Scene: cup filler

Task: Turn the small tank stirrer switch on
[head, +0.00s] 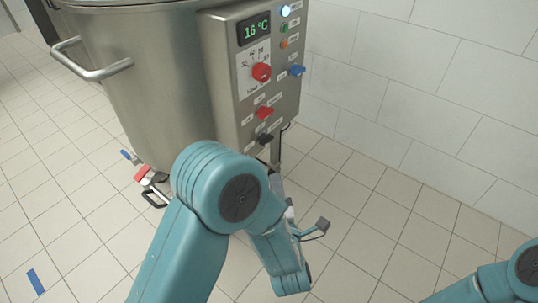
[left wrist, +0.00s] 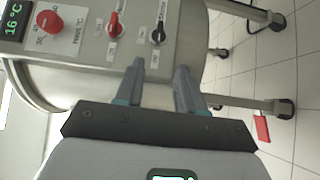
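The steel tank (head: 150,90) stands at upper left in the head view, with a grey control box (head: 225,100) on its right side. The box carries a display reading 16 °C, a round red dial (head: 261,72), a blue switch (head: 297,70), a red switch (head: 264,112) and a black switch (head: 265,139). The small labels are unreadable, so I cannot tell which is the stirrer switch. In the left wrist view, my left gripper (left wrist: 157,68) is open and empty, its fingertips just below the black switch (left wrist: 158,37) and right of the red switch (left wrist: 115,25). My right gripper is out of view.
A tank handle (head: 95,72) juts left. The white tiled wall (head: 430,80) is behind at right. The tiled floor at right is clear.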

